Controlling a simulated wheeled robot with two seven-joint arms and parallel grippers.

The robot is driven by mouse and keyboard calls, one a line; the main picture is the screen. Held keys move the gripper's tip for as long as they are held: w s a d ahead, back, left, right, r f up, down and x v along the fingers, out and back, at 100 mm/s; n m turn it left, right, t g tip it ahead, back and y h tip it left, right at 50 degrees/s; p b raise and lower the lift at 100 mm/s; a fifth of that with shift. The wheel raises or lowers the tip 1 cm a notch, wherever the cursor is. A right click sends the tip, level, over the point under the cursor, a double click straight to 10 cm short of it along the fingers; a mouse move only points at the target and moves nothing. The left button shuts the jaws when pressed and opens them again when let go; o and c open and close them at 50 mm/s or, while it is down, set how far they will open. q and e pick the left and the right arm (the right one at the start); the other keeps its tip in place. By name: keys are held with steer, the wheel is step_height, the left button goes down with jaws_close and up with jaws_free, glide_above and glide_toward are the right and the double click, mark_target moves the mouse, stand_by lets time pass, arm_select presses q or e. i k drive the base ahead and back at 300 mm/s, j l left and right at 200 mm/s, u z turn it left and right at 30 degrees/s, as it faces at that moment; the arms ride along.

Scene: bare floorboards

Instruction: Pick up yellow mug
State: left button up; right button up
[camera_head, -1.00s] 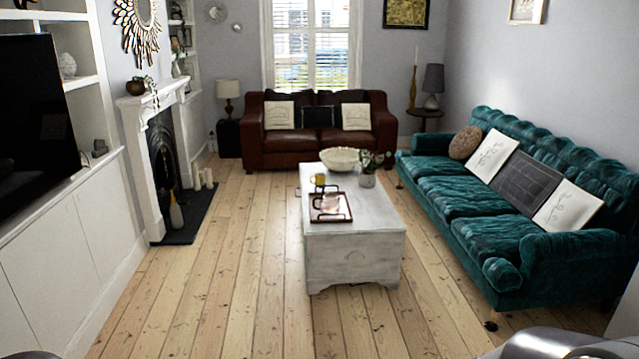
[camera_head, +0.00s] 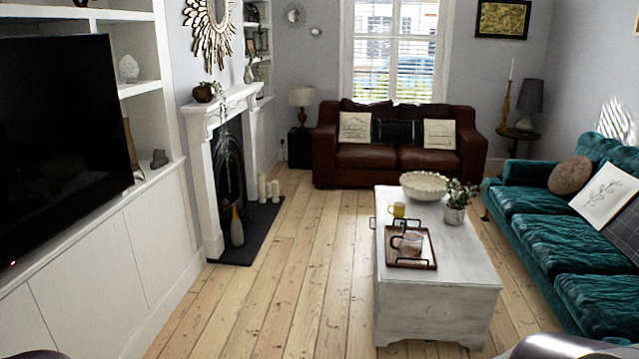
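The yellow mug (camera_head: 398,210) stands on the white chest-like table (camera_head: 450,259), near its left side behind the tray. It looks small and upright. A reddish-brown tray (camera_head: 425,262) with dark handles lies in front of it and holds a clear cup (camera_head: 411,243). Both of my grippers are out of view; only grey parts of my own body show at the bottom edge. The mug is well ahead of me, across open floor.
A pale bowl (camera_head: 423,186) and a potted plant (camera_head: 455,209) stand behind and right of the mug. A teal sofa (camera_head: 560,236) bounds the right, a brown sofa (camera_head: 396,155) the back, white cabinets (camera_head: 92,275) the left. Floorboards (camera_head: 290,290) left of the table are clear.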

mark_target(396, 210)
steer(key=i+u, duration=0.1)
steer(key=i, duration=1.1)
steer(key=i+u, duration=0.15)
steer(key=i, duration=0.45)
steer(key=i+l, duration=0.2)
steer(key=i, duration=0.35)
steer(key=i+l+u, duration=0.15)
steer(key=i, duration=0.45)
steer(key=i+l+z, duration=0.2)
steer(key=i, duration=0.35)
steer(key=i+z, duration=0.25)
steer(key=i, duration=0.25)
steer(key=i+j+z, duration=0.2)
steer(key=i, duration=0.35)
steer(key=i+z, duration=0.25)
steer(key=i, duration=0.3)
steer(key=i+j+z, duration=0.2)
steer(key=i, duration=0.3)
steer(key=i+z, duration=0.4)
steer(key=i, duration=0.2)
steer(key=l, duration=0.05)
